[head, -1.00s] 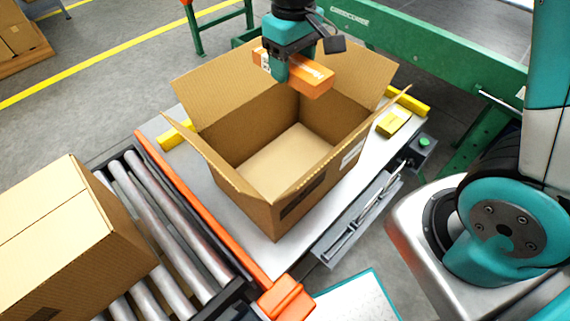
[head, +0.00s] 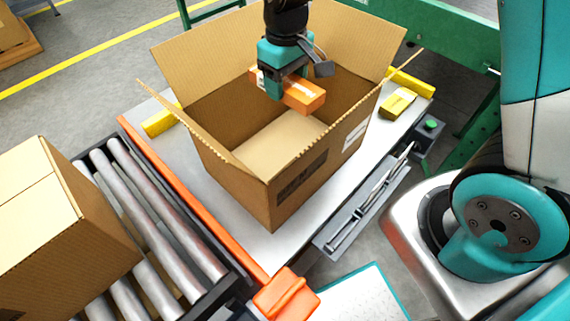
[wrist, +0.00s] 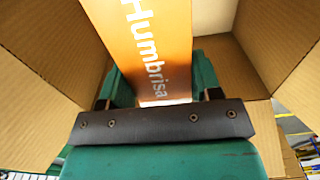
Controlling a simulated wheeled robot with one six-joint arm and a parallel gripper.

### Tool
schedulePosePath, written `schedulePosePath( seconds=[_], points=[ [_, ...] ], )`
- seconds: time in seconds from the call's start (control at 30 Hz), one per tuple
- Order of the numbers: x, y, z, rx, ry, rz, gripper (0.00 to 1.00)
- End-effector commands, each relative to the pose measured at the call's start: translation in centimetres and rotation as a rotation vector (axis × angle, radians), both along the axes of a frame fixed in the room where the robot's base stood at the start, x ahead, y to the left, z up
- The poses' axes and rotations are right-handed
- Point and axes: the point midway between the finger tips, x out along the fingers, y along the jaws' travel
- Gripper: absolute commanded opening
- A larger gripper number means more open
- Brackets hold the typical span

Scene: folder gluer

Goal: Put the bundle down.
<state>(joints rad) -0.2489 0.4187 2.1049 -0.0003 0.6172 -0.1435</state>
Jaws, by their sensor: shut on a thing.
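The bundle (head: 304,97) is an orange block of cartons with white lettering. It also fills the middle of the wrist view (wrist: 158,45), where the word "Humbrisa" shows. My gripper (head: 272,85) is shut on the bundle, with one teal finger on each side of it. In the head view the bundle hangs at the mouth of the open cardboard box (head: 225,155), over its back part. The visible floor inside the box is bare. Cardboard walls stand around the bundle in the wrist view.
The box stands on a grey metal table (head: 262,245) with its flaps up. A closed carton (head: 60,215) sits on the roller conveyor (head: 165,210) at left, behind an orange rail (head: 190,195). A yellow item (head: 397,103) lies right of the box. A green frame (head: 440,40) runs behind.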

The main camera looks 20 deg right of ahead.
Motion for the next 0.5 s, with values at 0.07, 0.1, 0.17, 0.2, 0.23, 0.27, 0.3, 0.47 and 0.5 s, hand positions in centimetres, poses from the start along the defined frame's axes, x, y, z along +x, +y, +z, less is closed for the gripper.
schedulePosePath(
  seconds=[0.07, 0.1, 0.17, 0.2, 0.23, 0.27, 0.3, 0.47, 0.5],
  points=[
    [0.0, 0.0, -1.6, 0.0, 0.001, 0.0, 0.32],
    [0.0, 0.0, -1.9, 0.0, 0.001, 0.0, 0.32],
    [0.0, 0.0, -2.6, -0.001, 0.002, 0.0, 0.32],
    [0.0, 0.0, -3.2, -0.001, 0.004, 0.0, 0.32],
    [-0.1, 0.0, -3.7, -0.001, 0.005, 0.0, 0.32],
    [-0.1, 0.0, -4.4, -0.001, 0.006, 0.0, 0.32],
    [-0.2, 0.0, -5.4, -0.002, 0.007, 0.0, 0.32],
    [-0.1, 0.0, -10.0, -0.002, 0.007, 0.0, 0.32],
    [-0.2, 0.0, -11.2, -0.002, 0.007, 0.0, 0.32]
  ],
)
